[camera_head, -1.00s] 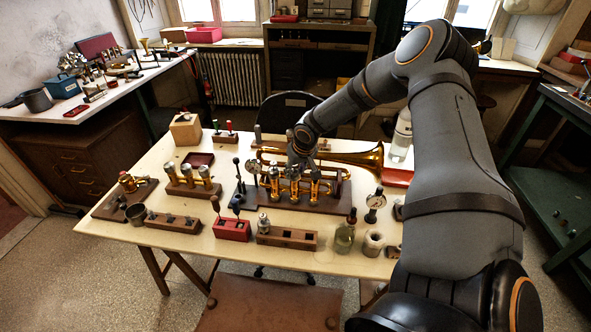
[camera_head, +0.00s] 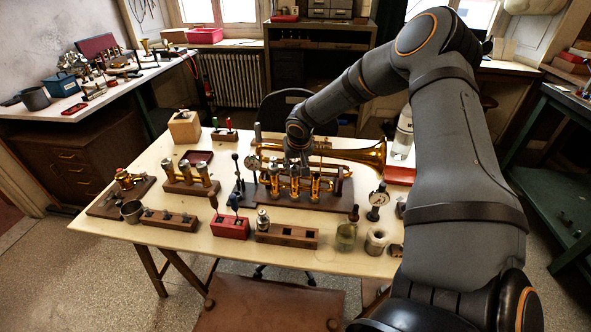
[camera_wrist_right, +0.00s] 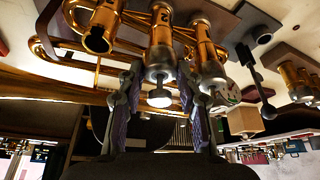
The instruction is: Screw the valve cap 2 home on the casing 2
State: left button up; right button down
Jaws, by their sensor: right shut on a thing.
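The brass horn (camera_head: 345,152) lies on its wooden stand on the table, with its valve casings upright. My right gripper (camera_head: 297,168) is low over the middle of the valve group. In the right wrist view, seen upside down, its two fingers (camera_wrist_right: 162,98) are closed on the silver valve cap 2 (camera_wrist_right: 158,73), one on each side. The cap sits at the end of casing 2 (camera_wrist_right: 162,30), which carries a "2" mark; I cannot tell whether a thread gap remains. One neighbouring casing (camera_wrist_right: 97,38) has an open end. The other wears a silver cap (camera_wrist_right: 213,70). My left gripper is out of view.
A wooden rack with silver-topped valves (camera_head: 192,182) is to the left.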

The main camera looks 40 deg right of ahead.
jog(key=shift+m+h+b, duration=0.4)
jog(key=shift+m+b, duration=0.7)
jog(key=shift+b, duration=0.05)
jog(key=c, duration=0.8)
grip_release()
jog(key=shift+g, duration=0.3)
jog(key=shift+r, duration=0.1)
